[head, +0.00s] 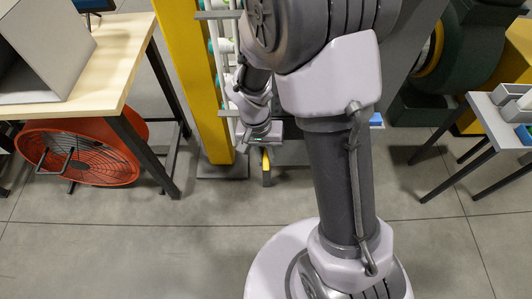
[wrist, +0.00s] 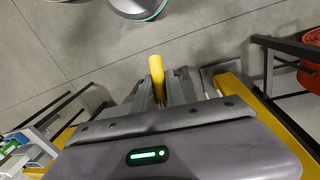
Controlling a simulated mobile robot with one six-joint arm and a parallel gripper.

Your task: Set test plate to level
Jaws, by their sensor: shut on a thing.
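My gripper (head: 262,138) reaches down beside the yellow post in the head view. In the wrist view its two grey fingers (wrist: 162,92) are closed around a yellow handle (wrist: 157,68), whose rounded end sticks out past them. The yellow handle also shows in the head view (head: 266,165), just below the gripper, pointing down in the picture. The rest of the handle is hidden behind the gripper and arm. I cannot pick out the test plate in either view.
The yellow post (head: 189,80) stands close to the left of my gripper. A wooden table (head: 118,60) with a grey box and a red fan (head: 85,150) beneath it is at left. A small table (head: 492,118) with trays is at right. The floor in front is clear.

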